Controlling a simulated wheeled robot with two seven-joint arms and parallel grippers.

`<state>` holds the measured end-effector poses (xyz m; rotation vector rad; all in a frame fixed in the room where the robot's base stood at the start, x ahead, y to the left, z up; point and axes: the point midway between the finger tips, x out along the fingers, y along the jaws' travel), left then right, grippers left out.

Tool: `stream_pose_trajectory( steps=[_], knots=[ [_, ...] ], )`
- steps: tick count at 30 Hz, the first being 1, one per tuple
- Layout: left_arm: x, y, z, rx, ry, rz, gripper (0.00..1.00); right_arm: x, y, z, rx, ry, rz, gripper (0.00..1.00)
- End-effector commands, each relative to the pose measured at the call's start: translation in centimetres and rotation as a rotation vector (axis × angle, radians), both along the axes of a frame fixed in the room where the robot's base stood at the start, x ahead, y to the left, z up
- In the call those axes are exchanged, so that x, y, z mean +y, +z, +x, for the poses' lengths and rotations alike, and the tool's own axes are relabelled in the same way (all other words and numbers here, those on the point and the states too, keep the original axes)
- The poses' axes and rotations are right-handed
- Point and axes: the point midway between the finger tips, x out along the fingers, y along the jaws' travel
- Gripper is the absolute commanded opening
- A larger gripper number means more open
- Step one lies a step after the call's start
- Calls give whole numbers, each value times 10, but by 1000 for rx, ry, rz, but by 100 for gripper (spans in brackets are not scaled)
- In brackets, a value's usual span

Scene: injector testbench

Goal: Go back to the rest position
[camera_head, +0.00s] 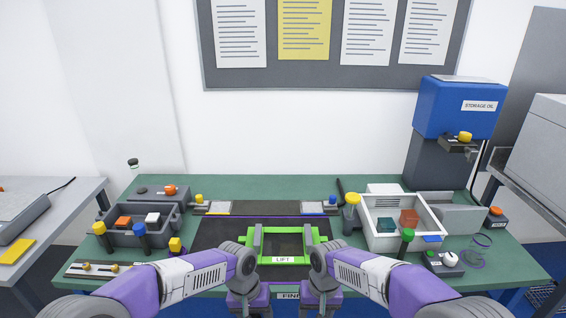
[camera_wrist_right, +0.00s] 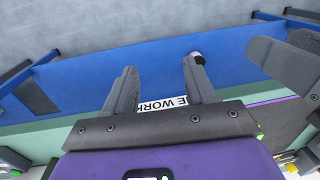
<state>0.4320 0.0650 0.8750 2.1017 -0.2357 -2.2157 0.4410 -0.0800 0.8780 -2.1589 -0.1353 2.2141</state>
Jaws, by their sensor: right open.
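My right gripper (camera_wrist_right: 159,72) is open in the right wrist view, with nothing between its two dark fingers. Past the fingers are the bench's blue front and the grey floor. In the head view both arms come in from the lower corners and bend inward. My left gripper (camera_head: 244,300) and the right wrist hang at the bottom centre, close to the front edge of the green bench (camera_head: 300,183). The left fingers cannot be made out. Dark finger-like parts at the right edge of the wrist view may be the left gripper.
A green frame marked LIFT (camera_head: 284,261) stands on the dark mat between my arms. A grey bin (camera_head: 168,228) is on the left, a white tray (camera_head: 372,236) on the right. A blue oil dispenser (camera_head: 457,105) stands at the back right. Side tables flank the bench.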

Motion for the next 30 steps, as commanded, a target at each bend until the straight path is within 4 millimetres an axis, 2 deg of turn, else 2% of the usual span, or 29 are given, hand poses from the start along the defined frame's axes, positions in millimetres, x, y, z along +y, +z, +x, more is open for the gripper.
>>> stream_pose_trajectory(
  steps=[4,7,9,12,15,18,22,25,30],
  knots=[
    [-4,-56,-13,32,9,-82,56,-3,-61,-11,27,-10,55,56],
    [-6,-102,-31,46,35,-149,56,-6,-110,-30,39,-30,108,56],
    [-6,-133,-49,48,65,-192,56,-9,-144,-49,44,-56,146,56],
    [-2,-171,-77,42,123,-232,56,-12,-183,-80,41,-102,196,56],
    [6,-200,-108,30,184,-244,56,-14,-211,-114,34,-154,232,56],
    [15,-219,-136,13,234,-234,56,-15,-228,-144,22,-202,254,56],
    [26,-232,-161,-5,275,-208,56,-17,-237,-169,8,-246,263,56],
    [30,-236,-170,-15,289,-195,56,-17,-239,-178,-1,-260,265,56],
    [32,-237,-172,-22,294,-190,56,-17,-240,-180,-8,-265,265,56]
  ],
)
